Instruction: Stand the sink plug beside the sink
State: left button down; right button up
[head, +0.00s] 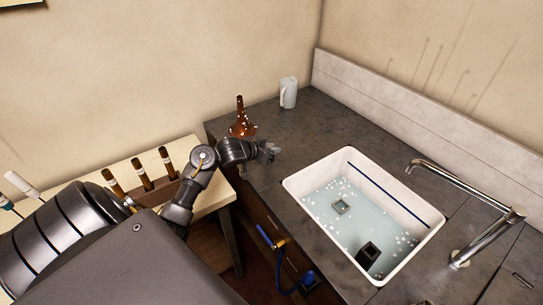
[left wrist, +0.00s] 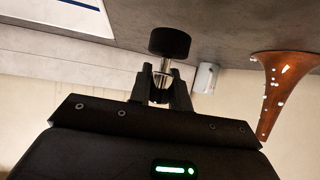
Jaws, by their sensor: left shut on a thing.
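My left gripper (head: 268,152) is over the counter, left of the sink (head: 300,192). In the left wrist view, which looks upside down, my left gripper (left wrist: 162,82) is shut on the metal stem of the sink plug (left wrist: 169,42). The plug has a black round disc, which points toward the counter. I cannot tell whether the disc touches the counter. The plug is not clear in the head view. The sink is white and holds water with white suds; its rim also shows in the left wrist view (left wrist: 85,5). My right gripper is not in view.
A copper-brown horn bell (head: 242,128) with white specks stands on the counter (head: 345,122) behind my left gripper. A white jug (head: 289,92) stands at the back. A chrome tap (head: 485,240) is right of the sink. A dark block (head: 369,254) and small square piece (head: 341,206) are in the sink.

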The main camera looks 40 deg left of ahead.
pick_arm(q)
jog(key=shift+w+f, duration=0.2)
notch_tip(320, 180, down, 2)
jog(key=shift+f+p, duration=0.1)
jog(key=shift+p, duration=0.25)
jog(key=shift+f, duration=0.55)
jog(key=c, duration=1.3)
grip_release()
jog(key=shift+f, duration=0.1)
